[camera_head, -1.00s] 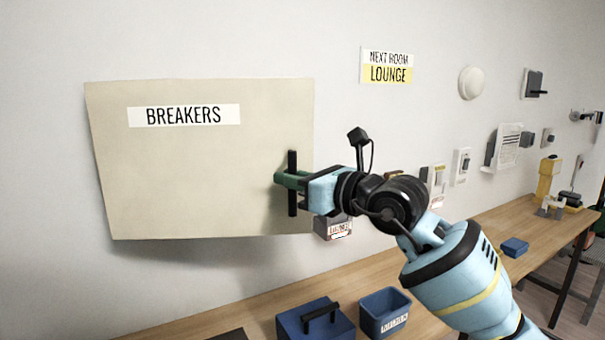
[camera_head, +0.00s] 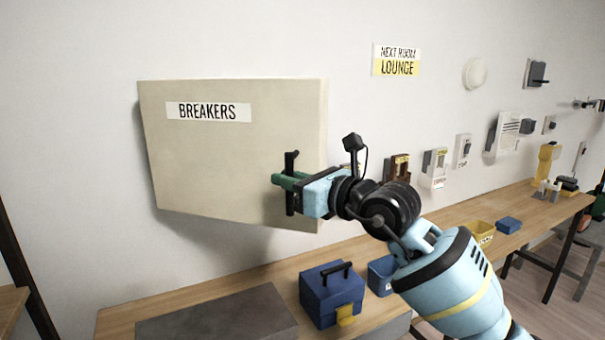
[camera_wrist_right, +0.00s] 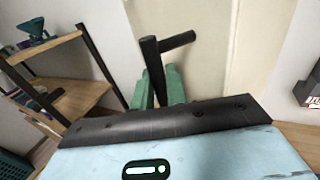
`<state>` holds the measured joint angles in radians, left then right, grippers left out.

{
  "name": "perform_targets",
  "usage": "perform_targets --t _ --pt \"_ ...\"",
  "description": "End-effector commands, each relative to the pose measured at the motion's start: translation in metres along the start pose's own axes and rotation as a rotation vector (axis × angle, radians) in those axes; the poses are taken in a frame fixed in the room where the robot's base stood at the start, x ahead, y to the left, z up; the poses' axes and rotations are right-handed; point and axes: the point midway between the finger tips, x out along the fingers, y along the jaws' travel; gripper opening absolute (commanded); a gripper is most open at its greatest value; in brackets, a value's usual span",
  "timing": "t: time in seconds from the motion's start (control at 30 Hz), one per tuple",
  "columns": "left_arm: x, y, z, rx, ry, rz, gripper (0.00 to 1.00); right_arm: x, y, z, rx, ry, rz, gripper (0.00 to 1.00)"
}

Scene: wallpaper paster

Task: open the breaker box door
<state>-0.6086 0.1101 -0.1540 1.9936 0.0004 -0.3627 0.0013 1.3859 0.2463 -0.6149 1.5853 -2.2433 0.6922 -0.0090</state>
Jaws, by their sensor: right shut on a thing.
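The breaker box (camera_head: 230,150) is a beige box on the wall with a "BREAKERS" label on its front. Its black bar handle (camera_head: 290,160) stands near the right edge of the front. My right gripper (camera_head: 286,183) has its green fingers shut on this handle. In the right wrist view the handle (camera_wrist_right: 151,55) rises from between the green fingers (camera_wrist_right: 160,88), against the beige door (camera_wrist_right: 200,70). The front looks closed or nearly so; I cannot tell whether there is a gap. My left gripper is not in view.
A wooden bench (camera_head: 190,302) runs below the box. It carries a grey slab (camera_head: 220,318), a blue toolbox (camera_head: 330,300) and a blue bin (camera_head: 380,275). Switches and a "LOUNGE" sign (camera_head: 397,60) are on the wall to the right. A wooden shelf (camera_wrist_right: 75,97) shows in the right wrist view.

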Motion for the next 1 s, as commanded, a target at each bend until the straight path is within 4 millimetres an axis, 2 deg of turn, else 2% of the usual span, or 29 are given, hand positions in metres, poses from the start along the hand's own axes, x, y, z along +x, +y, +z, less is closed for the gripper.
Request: perform_targets --t 0.2,0.67,0.7,0.8,1.0 --pt "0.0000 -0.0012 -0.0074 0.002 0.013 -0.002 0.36 0.0056 0.0098 0.0009 0.001 -0.002 0.013 0.00" --pt "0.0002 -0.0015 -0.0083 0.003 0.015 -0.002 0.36 0.0066 0.0111 0.0002 0.001 -0.002 0.014 0.00" --pt "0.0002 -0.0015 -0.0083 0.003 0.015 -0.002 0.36 0.0066 0.0111 0.0002 0.001 -0.002 0.014 0.19" --pt "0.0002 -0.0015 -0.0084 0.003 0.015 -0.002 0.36 0.0065 0.0109 0.0002 0.001 -0.002 0.014 0.32" --pt "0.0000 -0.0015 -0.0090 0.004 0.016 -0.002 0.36 0.0063 0.0104 0.0003 0.001 -0.002 0.013 0.33"
